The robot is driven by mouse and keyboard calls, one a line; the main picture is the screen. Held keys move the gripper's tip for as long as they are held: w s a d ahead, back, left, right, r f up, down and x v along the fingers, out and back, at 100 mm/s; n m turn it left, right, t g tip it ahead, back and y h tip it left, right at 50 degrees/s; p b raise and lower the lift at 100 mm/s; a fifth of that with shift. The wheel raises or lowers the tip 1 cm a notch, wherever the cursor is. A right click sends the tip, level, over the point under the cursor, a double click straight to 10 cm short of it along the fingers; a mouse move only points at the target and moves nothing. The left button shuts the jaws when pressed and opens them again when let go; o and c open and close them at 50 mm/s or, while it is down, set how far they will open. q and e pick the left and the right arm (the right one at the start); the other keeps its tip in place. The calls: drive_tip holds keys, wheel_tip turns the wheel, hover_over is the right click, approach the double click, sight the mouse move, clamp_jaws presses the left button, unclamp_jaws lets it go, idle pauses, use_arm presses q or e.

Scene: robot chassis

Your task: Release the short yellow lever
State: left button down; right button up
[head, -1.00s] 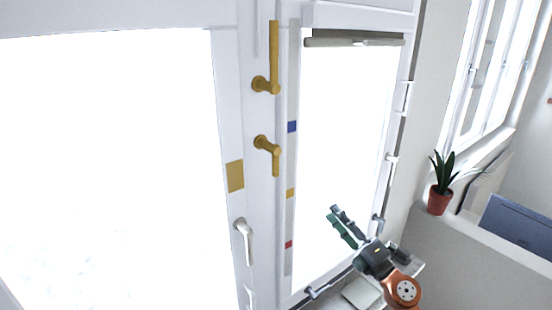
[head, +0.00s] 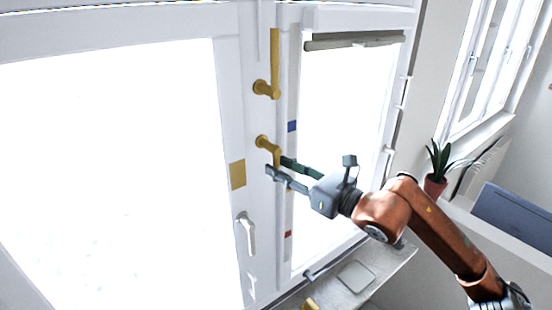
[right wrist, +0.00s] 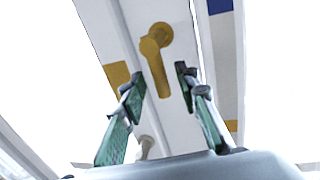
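The short yellow lever (head: 268,146) is on the white window frame, below the long yellow lever (head: 272,65). Its handle points downward. My right gripper (head: 276,166) is open at the lower end of the short lever. In the right wrist view, the short yellow lever (right wrist: 155,60) hangs from its round base, and its lower end lies between the two green-padded fingertips of the gripper (right wrist: 161,83). Gaps show on both sides, with no clear contact. The left gripper is not in view.
A white handle (head: 246,232) is lower on the frame. Blue, yellow and red patches mark the right-hand sash. A sill (head: 385,264) with a pale flat item (head: 356,276) lies below. A potted plant (head: 437,170) stands at the right.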

drive_tip(key=shift+p+x, duration=0.3)
drive_tip(key=shift+x, duration=0.75)
clamp_jaws()
